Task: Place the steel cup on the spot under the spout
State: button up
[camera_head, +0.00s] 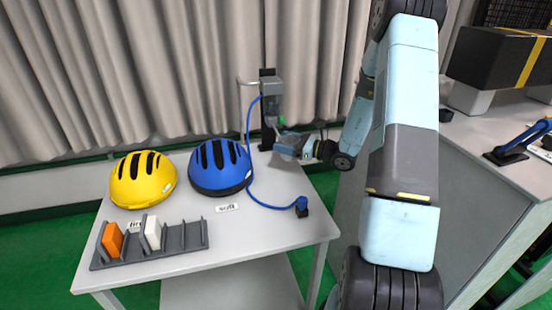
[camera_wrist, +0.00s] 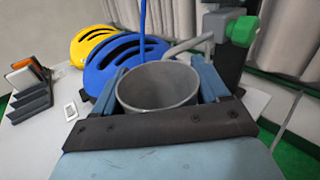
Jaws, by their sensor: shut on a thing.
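The steel cup (camera_wrist: 157,88) sits upright between the two blue fingers of my gripper (camera_wrist: 160,75) in the wrist view. Its open rim faces the camera and it looks empty. My gripper is shut on it. In the head view my gripper (camera_head: 292,146) is at the table's back right, close to the dispenser (camera_head: 270,88). A thin grey pipe (camera_wrist: 188,46) bends down just beyond the cup in the wrist view. The spot under the spout is not clearly seen, and I cannot tell whether the cup touches the table.
A yellow helmet (camera_head: 143,180) and a blue helmet (camera_head: 220,168) stand on the white table (camera_head: 270,230). A grey rack (camera_head: 185,240) holds an orange block (camera_head: 112,238) and a white block (camera_head: 152,232). A blue cable (camera_head: 250,150) runs to a plug (camera_head: 301,206).

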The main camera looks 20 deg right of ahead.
aim_at(285, 157)
notch_tip(285, 157, down, 6)
jog(key=shift+a+f, duration=0.1)
jog(key=shift+f+x, duration=0.2)
jog(key=shift+x, duration=0.8)
jog(key=shift+f+x, duration=0.15)
jog(key=shift+x, duration=0.8)
jog(key=shift+f, duration=0.2)
jog(key=o, duration=1.1)
jog(key=shift+r, duration=0.1)
